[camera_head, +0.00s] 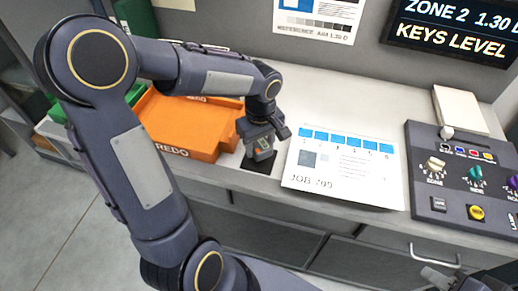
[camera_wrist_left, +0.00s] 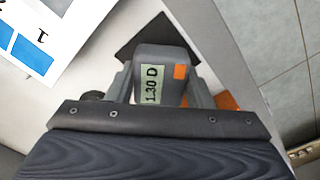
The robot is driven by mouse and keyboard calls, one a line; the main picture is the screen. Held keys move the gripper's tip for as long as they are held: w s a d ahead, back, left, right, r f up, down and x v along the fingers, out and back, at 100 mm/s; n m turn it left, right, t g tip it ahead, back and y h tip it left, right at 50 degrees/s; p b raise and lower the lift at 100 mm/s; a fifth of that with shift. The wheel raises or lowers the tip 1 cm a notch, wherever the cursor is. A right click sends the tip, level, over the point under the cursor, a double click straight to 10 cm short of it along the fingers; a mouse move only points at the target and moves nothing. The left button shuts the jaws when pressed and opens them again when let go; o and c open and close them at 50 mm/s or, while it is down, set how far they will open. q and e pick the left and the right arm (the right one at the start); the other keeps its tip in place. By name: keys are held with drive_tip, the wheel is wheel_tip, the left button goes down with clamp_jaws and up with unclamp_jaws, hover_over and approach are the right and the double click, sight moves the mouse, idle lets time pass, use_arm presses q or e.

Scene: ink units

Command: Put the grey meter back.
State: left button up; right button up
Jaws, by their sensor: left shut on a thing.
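The grey meter (camera_head: 264,154) has a small display reading 1.30 D and an orange patch, both clear in the left wrist view (camera_wrist_left: 152,84). My left gripper (camera_head: 262,143) is shut on the meter, with one finger on each side in the left wrist view (camera_wrist_left: 163,88). The meter is over a black pad (camera_head: 258,164) near the counter's front edge; the pad also shows past the meter in the wrist view (camera_wrist_left: 150,37). I cannot tell whether the meter touches the pad. My right gripper (camera_head: 438,279) shows only partly at the bottom right, and its jaws are unclear.
An orange REDO tray (camera_head: 185,143) is left of the pad. A white JOB sheet (camera_head: 345,185) with blue patches lies to its right. A control console (camera_head: 455,150) with knobs stands farther right. A dark sign (camera_head: 450,30) reads ZONE 2 1.30 D, KEYS LEVEL.

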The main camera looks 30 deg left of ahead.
sight(259, 152)
use_arm(q)
drive_tip(key=shift+w+a+f, duration=0.15)
drive_tip(key=shift+a+f, duration=0.05)
drive_tip(key=shift+f, duration=0.15)
drive_tip(key=shift+w+a+f, duration=0.1)
drive_tip(key=shift+f, duration=1.55)
drive_tip(key=shift+f, duration=0.1)
drive_tip(key=o, duration=1)
drive_tip(key=shift+o, duration=0.2)
